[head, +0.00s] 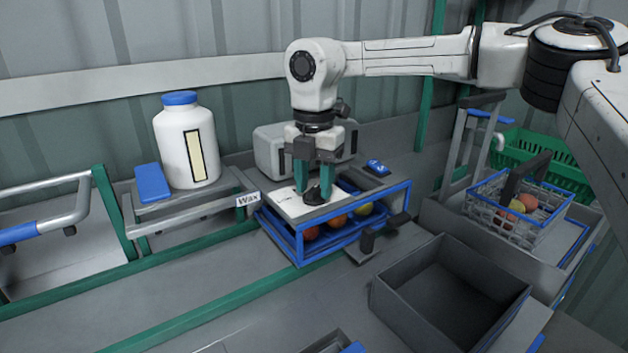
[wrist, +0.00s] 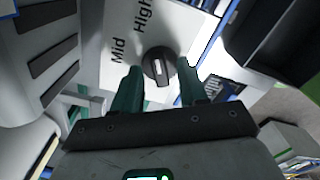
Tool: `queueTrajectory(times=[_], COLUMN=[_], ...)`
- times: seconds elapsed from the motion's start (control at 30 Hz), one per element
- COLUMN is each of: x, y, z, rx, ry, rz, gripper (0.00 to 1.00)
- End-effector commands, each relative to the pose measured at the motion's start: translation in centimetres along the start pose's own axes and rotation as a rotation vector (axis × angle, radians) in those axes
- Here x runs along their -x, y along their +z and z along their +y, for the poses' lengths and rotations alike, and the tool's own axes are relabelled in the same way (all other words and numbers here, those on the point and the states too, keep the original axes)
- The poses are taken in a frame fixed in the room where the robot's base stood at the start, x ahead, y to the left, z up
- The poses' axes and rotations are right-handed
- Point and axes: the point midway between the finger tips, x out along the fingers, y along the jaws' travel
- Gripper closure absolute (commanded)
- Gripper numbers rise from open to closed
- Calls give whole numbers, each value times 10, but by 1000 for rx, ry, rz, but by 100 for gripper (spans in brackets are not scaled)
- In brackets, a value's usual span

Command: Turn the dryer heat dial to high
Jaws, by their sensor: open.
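The dryer's heat dial (head: 317,196) is a black knob on the pale top panel (head: 287,206) of a blue-framed unit. In the wrist view the dial (wrist: 159,67) carries a short white mark. The printed words "Mid" and "High" show on the panel to its upper left; I cannot tell exactly which word the mark points to. My gripper (head: 312,188) is pointed down over the dial, its green fingers open. In the wrist view the fingers of my gripper (wrist: 160,74) stand on either side of the dial; I cannot tell whether they touch it.
Tomatoes (head: 337,221) lie inside the unit under the panel.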

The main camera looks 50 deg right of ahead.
Motion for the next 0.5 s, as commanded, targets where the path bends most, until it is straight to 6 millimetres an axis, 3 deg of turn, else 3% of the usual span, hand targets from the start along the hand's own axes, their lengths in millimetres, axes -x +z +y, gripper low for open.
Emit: queueTrajectory(times=[0.17, 0.5], x=[15, 79], y=[1, 0], z=[0, 1], rx=[-1, -1], ry=[2, 2], rz=[-2, -2], gripper=[57, 57])
